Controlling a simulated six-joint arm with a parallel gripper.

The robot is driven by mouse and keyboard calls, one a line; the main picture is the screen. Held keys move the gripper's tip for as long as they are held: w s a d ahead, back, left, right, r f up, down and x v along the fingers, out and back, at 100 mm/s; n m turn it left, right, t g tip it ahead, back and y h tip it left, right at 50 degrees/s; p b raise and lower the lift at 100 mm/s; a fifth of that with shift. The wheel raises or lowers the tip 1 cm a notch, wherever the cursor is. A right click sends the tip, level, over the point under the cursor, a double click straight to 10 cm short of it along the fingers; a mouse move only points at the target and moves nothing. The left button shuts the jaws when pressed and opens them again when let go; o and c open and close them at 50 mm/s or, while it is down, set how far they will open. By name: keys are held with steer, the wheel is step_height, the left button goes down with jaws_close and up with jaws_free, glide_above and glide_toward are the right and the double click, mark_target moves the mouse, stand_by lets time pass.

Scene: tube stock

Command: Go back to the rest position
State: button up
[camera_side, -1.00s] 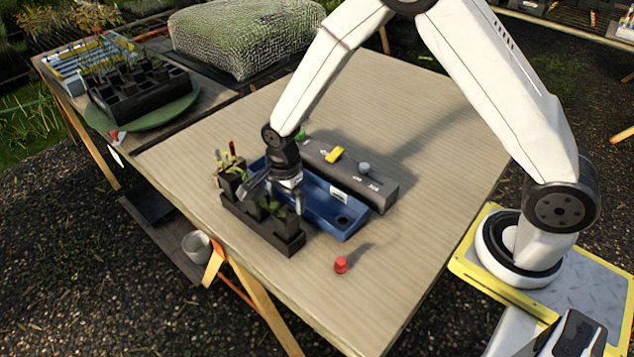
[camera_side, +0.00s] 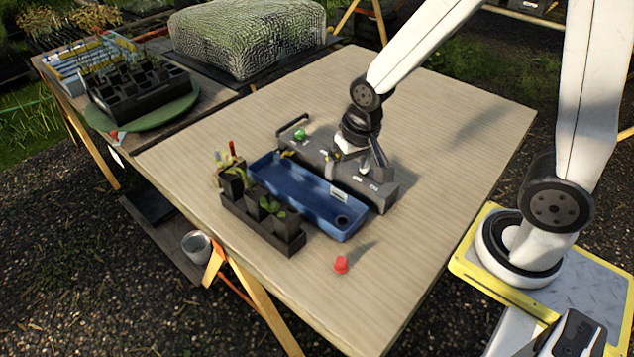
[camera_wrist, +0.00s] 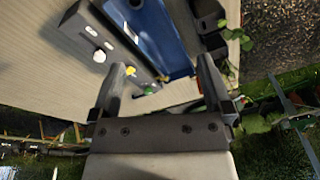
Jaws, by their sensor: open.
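My gripper (camera_side: 352,165) is open, with nothing seen between its fingers. In the side view it hangs above the grey box, and its fingers cover part of that box's top. In the wrist view both fingers of my gripper (camera_wrist: 162,65) are spread apart. The grey box (camera_side: 378,198) carries a green knob (camera_side: 300,134) near its far end; the other knobs are partly hidden by my gripper. The wrist view shows the grey box (camera_wrist: 75,28) with white, yellow and green knobs.
A blue tray (camera_side: 343,236) lies alongside the grey box. A black rack (camera_side: 262,232) with dark plant pots stands beside the tray. A red cap-like piece (camera_side: 341,265) lies near the table's front edge. The right side of the wooden table (camera_side: 450,150) is clear.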

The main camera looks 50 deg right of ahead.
steer(key=s+n, duration=0.1)
steer(key=s+d+r+n, duration=0.1)
steer(key=s+n, duration=0.2)
steer(key=shift+d+r+t, duration=0.15)
steer(key=shift+d+t, duration=0.1)
steer(key=shift+t, duration=0.05)
stand_by(0.9)
